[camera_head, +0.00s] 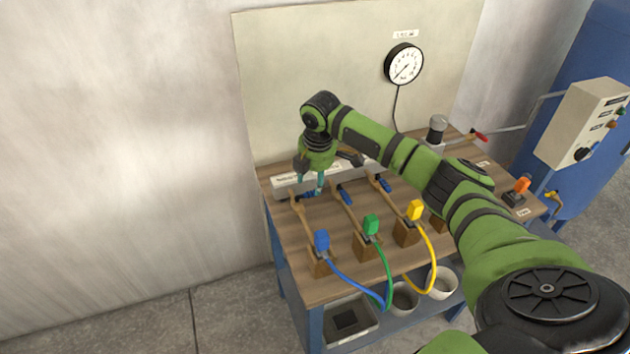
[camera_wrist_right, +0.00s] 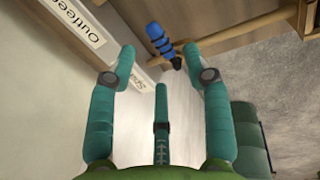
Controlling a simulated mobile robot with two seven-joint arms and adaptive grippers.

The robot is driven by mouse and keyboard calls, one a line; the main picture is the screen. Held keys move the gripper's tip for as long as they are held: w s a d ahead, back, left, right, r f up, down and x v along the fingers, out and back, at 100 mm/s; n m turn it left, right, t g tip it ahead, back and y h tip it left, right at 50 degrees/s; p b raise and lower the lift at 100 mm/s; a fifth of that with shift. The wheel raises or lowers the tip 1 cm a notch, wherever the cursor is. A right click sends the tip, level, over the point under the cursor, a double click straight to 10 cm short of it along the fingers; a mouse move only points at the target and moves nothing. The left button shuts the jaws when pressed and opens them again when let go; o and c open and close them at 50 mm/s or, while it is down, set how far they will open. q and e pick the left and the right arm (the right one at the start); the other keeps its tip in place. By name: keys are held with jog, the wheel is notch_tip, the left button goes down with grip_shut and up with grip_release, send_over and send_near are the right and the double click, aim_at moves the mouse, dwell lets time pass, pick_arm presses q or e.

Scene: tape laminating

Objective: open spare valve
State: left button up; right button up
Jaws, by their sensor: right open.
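My right gripper (camera_head: 310,184) is at the left end of the white manifold bar at the back of the bench. It is open, with its fingers around the leftmost blue valve handle (camera_head: 308,195), which is partly hidden there. In the right wrist view the blue handle (camera_wrist_right: 160,39) lies just beyond and between the spread fingertips (camera_wrist_right: 158,54). I cannot tell whether any finger touches it. My left gripper is not in view.
Two more blue valve handles (camera_head: 344,194) (camera_head: 385,185) sit to the right along the bar. Blue (camera_head: 321,241), green (camera_head: 371,225) and yellow (camera_head: 415,210) hose connectors stand on wooden blocks in front. A pressure gauge (camera_head: 403,64) hangs on the back panel.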

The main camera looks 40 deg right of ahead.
aim_at(314, 191)
jog(key=f, duration=0.3)
jog(key=w+d+f, duration=0.1)
jog(key=shift+f+p, duration=0.25)
jog(key=shift+p, duration=0.1)
jog(key=shift+a+r, duration=0.15)
jog(key=shift+a, duration=0.1)
jog(key=shift+d, duration=0.1)
grip_shut()
